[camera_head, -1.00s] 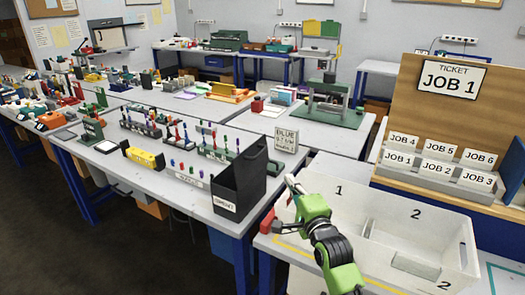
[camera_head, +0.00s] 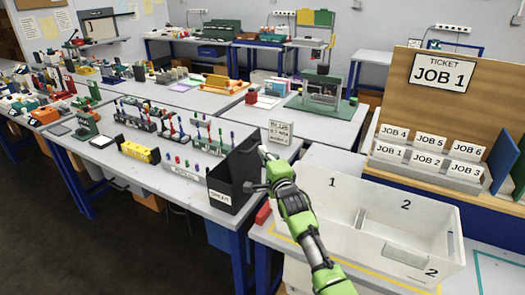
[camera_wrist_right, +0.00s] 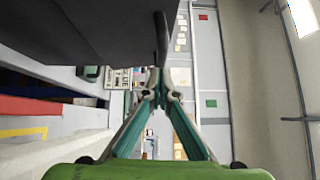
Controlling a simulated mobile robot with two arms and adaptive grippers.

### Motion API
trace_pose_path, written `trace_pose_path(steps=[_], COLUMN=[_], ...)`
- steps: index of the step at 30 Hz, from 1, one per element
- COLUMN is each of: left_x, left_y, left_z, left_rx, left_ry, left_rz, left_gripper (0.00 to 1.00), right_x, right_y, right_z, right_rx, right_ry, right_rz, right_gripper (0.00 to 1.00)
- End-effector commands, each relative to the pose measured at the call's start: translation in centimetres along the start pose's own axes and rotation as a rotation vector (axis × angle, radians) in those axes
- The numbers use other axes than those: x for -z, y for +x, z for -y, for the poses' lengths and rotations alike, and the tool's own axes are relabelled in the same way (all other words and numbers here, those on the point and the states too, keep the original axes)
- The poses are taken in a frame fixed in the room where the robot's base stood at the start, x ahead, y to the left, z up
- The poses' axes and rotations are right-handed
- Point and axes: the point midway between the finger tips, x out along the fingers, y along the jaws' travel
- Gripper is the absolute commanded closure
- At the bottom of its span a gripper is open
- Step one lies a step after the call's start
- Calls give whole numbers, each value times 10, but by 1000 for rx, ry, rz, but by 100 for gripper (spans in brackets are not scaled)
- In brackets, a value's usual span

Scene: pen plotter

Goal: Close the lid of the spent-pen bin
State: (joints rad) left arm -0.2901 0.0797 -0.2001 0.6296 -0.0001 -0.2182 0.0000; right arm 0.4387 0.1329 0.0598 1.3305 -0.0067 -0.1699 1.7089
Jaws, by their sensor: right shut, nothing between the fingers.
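The spent-pen bin (camera_head: 238,189), black with a white label on its front, stands at the right end of the long pen table. Its dark lid (camera_head: 246,157) looks raised, tilted up on the bin's right side. In the right wrist view the fingertips (camera_wrist_right: 160,98) meet just below the end of a large dark panel, which fills the upper left. I cannot tell whether they touch it. My left gripper is not in view.
A white two-compartment tray (camera_head: 395,215) stands right of my right arm, below a ticket board (camera_head: 440,75). A small sign (camera_head: 280,132) stands behind the bin. Pen racks (camera_head: 175,128) and a yellow block (camera_head: 138,149) are to the left.

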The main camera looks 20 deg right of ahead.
Motion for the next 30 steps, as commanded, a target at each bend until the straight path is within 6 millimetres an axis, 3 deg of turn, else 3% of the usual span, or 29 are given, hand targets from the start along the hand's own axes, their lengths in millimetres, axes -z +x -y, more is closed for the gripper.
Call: trace_pose_path(steps=[10,30], left_x=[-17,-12], left_y=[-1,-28], left_z=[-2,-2], left_rx=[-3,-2], left_ry=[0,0], left_rz=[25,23], left_gripper=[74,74], right_x=[-3,-6], right_y=[3,14], right_z=[0,11], right_rx=[0,-89], right_ry=[-1,-86], right_rz=[0,1], right_gripper=[100,100])
